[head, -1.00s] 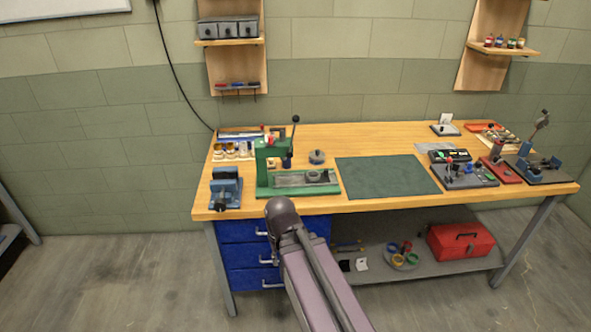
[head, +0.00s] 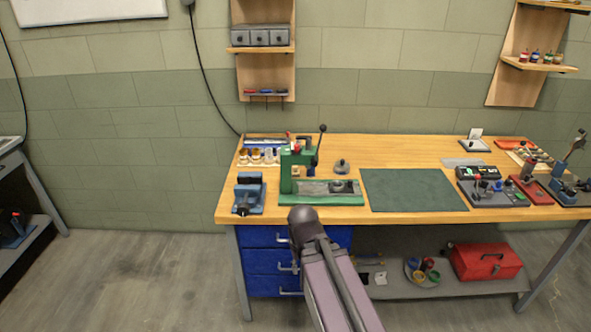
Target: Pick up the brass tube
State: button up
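I cannot make out a brass tube for certain in the head view. Small thin yellowish items (head: 368,262) lie on the bench's lower shelf, too small to identify. Small parts also stand around the green press (head: 290,172) on the wooden bench (head: 400,152), too small to tell apart. My arm rises from the bottom of the picture, and its dark rounded joint shows before the bench's front edge. My gripper does not show, so its opening and anything in it are hidden.
A blue vise (head: 249,193) stands left of the press. A dark green mat (head: 413,190) lies bare to its right. Devices crowd the bench's right end. Blue drawers (head: 268,262) and a red toolbox (head: 485,261) are below. The floor at left is open.

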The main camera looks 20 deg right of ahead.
aim_at(256, 156)
jog(key=u, duration=0.05)
jog(key=k, duration=0.65)
jog(key=u, duration=0.75)
jog(key=i, duration=2.15)
jog(key=z, duration=0.55)
